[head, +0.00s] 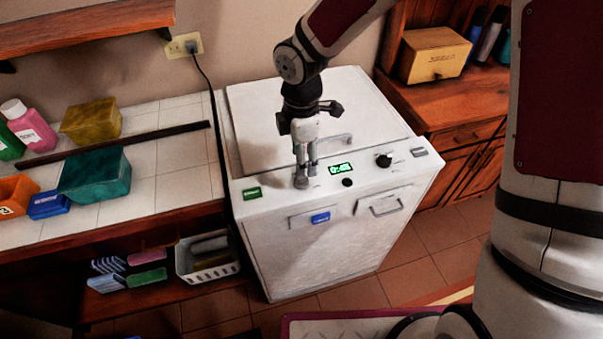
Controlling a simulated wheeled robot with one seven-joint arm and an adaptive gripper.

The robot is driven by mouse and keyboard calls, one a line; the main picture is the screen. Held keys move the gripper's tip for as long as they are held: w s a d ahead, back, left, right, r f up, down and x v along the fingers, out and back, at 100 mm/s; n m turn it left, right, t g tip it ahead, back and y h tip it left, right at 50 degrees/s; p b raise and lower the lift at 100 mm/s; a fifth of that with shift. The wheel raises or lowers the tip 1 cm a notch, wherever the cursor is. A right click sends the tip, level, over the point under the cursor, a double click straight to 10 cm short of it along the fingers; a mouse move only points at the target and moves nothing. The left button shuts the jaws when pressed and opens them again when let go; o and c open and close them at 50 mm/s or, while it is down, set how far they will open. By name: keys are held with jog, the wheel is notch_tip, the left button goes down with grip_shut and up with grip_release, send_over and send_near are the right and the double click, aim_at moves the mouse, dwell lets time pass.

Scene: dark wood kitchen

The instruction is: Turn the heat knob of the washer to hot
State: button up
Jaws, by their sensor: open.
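The white washer (330,238) stands in the middle of the head view, its control panel along the front of its top. A black knob (384,160) with small marks beside it sits right of the lit green display (341,169). A small black round button (347,182) is in front of the display. My gripper (306,174) points down over the panel left of the display, with its fingers a little apart. A grey rounded piece (301,183) shows at the fingertips; I cannot tell whether it is a knob or touched. The marks are too small to read.
The washer lid (260,110) is closed, with a handle (335,139) behind the panel. A tiled counter (175,175) with boxes and bottles is at left. A wooden cabinet (450,100) with a yellow box (437,54) stands at right. A cord (205,85) hangs behind.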

notch_tip(320, 180, down, 7)
jog(key=shift+r, duration=0.2)
jog(key=c, duration=1.2)
